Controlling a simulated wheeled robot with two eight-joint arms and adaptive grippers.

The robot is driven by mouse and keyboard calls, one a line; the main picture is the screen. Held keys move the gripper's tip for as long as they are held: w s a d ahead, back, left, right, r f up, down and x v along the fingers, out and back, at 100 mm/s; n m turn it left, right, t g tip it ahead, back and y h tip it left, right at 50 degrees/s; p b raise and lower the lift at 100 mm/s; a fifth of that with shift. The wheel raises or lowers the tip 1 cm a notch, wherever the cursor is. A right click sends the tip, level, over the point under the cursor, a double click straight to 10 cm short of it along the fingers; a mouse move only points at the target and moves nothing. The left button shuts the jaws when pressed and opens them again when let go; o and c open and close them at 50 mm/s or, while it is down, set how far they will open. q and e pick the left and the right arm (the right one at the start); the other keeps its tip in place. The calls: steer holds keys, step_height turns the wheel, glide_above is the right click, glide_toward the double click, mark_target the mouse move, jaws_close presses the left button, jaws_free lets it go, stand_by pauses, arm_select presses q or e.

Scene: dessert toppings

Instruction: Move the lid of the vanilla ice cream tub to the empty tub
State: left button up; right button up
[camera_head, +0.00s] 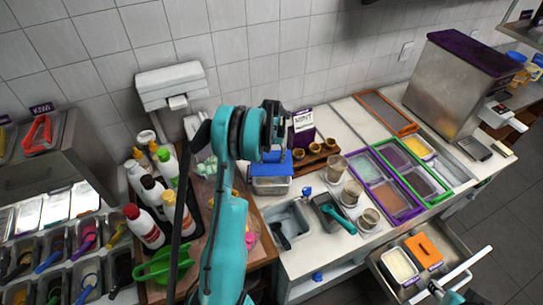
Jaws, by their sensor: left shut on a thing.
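My left gripper (272,150), partly hidden by its teal arm, is shut on a blue lid (284,160). The lid is at the top of a metal tub (270,185) on the counter; I cannot tell whether it rests on the rim or hangs just above. An open tub with pale, vanilla-like ice cream (400,265) sits in the pulled-out drawer at lower right. Beside it is a tub with an orange lid (424,250). Part of my right arm's end (456,296) shows at the bottom right by the drawer handle; its fingers are not clear.
Sauce bottles (148,225) stand left of my left arm. Several cups (351,193) and a grey bin with a teal scoop (333,212) stand right of the metal tub. Purple and green framed trays (385,185) lie farther right. A small box (303,125) stands behind.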

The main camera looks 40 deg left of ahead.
mark_target(271, 163)
arm_select(q)
step_height(271, 163, down, 2)
steer(key=shift+d+f+b, duration=0.1)
steer(key=shift+f+b, duration=0.05)
steer(key=shift+b, duration=0.25)
steer(key=shift+f, duration=0.7)
steer(key=shift+f+b, duration=1.4)
steer(key=shift+b, duration=0.05)
steer(key=o, duration=1.2)
steer(key=shift+o, duration=0.2)
step_height(271, 163, up, 12)
steer(key=shift+r, duration=0.1)
